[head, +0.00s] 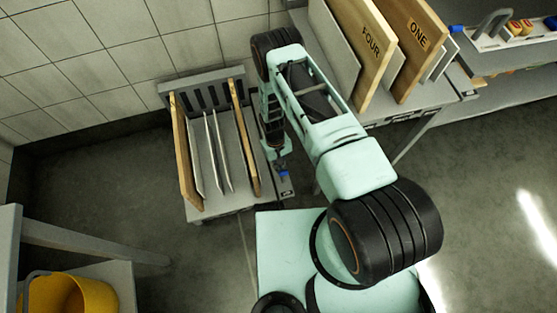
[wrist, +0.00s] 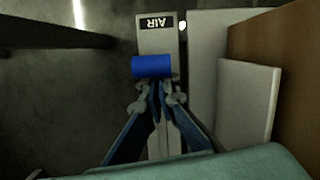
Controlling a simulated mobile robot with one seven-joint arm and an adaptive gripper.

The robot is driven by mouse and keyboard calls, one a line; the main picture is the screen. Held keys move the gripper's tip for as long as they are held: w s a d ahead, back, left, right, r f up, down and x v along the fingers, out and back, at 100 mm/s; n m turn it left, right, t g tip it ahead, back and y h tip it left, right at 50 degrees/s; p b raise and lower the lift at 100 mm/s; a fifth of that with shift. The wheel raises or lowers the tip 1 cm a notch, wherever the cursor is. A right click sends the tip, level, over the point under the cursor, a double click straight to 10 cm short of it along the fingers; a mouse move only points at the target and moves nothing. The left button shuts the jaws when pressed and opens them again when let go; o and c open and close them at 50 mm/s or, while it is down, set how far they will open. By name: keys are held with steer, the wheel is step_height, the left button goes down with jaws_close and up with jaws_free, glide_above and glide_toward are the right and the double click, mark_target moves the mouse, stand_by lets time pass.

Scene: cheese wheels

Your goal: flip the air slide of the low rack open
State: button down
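The low rack (head: 207,212) stands against the tiled wall, holding upright boards. Its air slide has a blue tab (head: 284,172) at the rack's front right corner. In the wrist view the blue tab (wrist: 152,66) lies across a grey strip below a black AIR label (wrist: 157,22), which appears upside down. My gripper (wrist: 156,84) points at the tab, with its fingers drawn together and nothing seen between them. The tips are at the tab's near edge; I cannot tell whether they touch it. In the head view my gripper (head: 277,153) is partly hidden by my arm.
A higher rack (head: 437,107) with boards marked FOUR and ONE stands to the right. Upright boards (wrist: 246,105) rise close beside my gripper in the wrist view. A yellow bucket (head: 72,295) sits at lower left.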

steer(key=shift+s+d, duration=0.1)
steer(key=shift+s, duration=0.25)
steer(key=v, duration=1.2)
steer(key=shift+w, duration=0.3)
